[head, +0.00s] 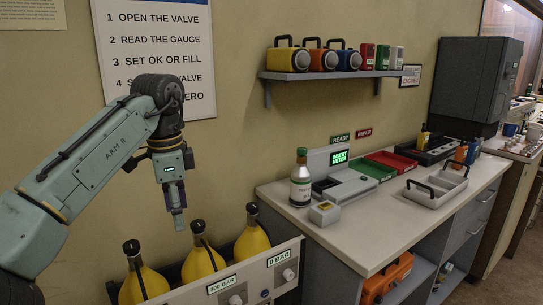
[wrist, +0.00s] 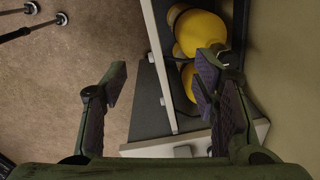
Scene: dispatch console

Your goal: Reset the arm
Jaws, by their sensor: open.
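My arm, pale green with "ARM R" on its link, reaches in from the left in the head view and bends down at a dark joint. My gripper (head: 177,212) hangs from it, pointing down and apart from the things around it. It is above the yellow cylinders (head: 201,262) and in front of the wall. In the wrist view my gripper (wrist: 162,85) shows its two fingers spread wide with nothing between them. Below the fingers are the grey edge of the rack, the floor and the yellow cylinders (wrist: 201,34).
The cylinder rack's panel (head: 240,275) carries "300 BAR" and "0 BAR" labels and knobs. The counter (head: 385,222) to the right holds a console (head: 338,160), a bottle (head: 301,180), red and green trays and a grey caddy (head: 436,187). A shelf (head: 335,75) hangs above.

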